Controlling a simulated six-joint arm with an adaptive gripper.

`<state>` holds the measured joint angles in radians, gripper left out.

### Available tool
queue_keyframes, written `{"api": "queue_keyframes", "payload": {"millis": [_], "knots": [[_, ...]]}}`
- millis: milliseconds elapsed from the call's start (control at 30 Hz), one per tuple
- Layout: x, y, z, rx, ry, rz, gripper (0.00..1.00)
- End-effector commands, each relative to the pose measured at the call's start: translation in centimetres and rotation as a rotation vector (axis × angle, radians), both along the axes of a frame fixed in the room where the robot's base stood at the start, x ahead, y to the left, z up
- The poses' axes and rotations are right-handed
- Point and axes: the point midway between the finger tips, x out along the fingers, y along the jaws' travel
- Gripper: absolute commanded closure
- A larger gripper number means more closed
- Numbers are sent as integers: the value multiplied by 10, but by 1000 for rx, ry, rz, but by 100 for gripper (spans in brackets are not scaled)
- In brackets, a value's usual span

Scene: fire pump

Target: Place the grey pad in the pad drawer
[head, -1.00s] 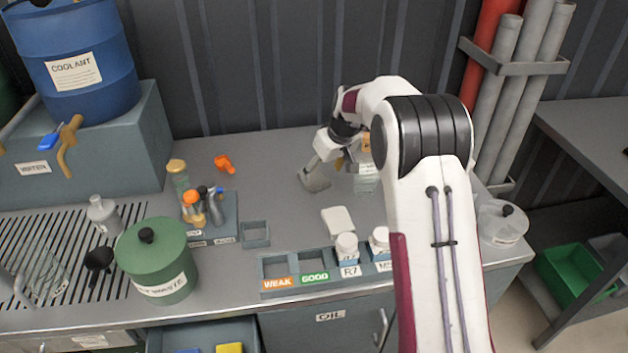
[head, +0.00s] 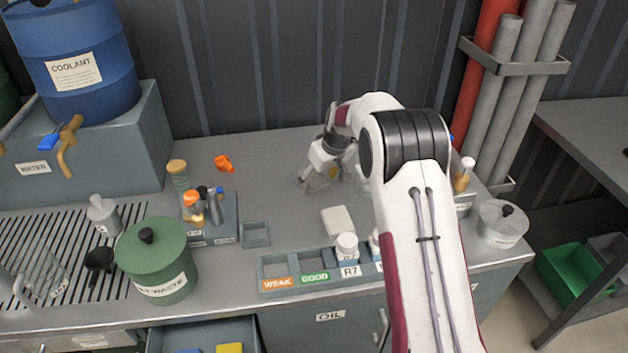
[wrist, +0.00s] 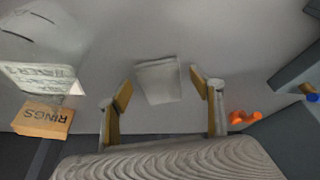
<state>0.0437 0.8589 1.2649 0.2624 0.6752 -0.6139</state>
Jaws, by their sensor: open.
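The grey pad (wrist: 158,80) lies on the bench in the wrist view, between the two fingers with a gap on each side. My gripper (wrist: 160,90) is open and holds nothing. In the head view my gripper (head: 316,180) is low over the rear middle of the bench, and its fingers partly hide the grey pad (head: 319,184). An open drawer (head: 252,334) at the bottom front holds a blue and a yellow piece. It looks like the pad drawer, but no label on it shows.
A white pad-like block (head: 338,222) lies nearer the front, behind the WEAK and GOOD tray (head: 290,284). A small empty tray (head: 256,234), a bottle rack (head: 214,228) and a green waste pot (head: 157,262) stand left. A RINGS box (wrist: 43,119) shows in the wrist view.

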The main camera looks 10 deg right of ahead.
Motion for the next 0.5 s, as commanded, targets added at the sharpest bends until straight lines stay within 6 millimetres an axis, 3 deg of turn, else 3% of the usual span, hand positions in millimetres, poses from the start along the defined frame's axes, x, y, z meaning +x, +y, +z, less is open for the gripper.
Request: {"api": "queue_keyframes", "payload": {"millis": [300,433,500], "knots": [[0,0,0,0,0,0,35],[0,0,0,0,0,0,68],[0,0,0,0,0,0,70]]}}
